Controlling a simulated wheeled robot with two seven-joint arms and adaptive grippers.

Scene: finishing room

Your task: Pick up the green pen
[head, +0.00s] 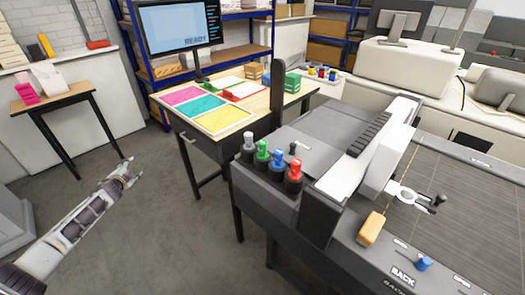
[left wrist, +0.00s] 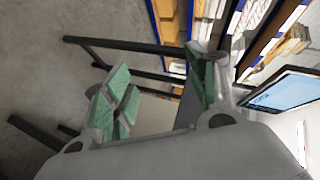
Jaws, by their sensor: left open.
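My right gripper is not in view.
A dark machine (head: 330,120) with several coloured knobs (head: 262,152) fills the right. A monitor (head: 178,27) stands behind the table. A small side table (head: 55,100) stands at the left. The grey floor between is clear.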

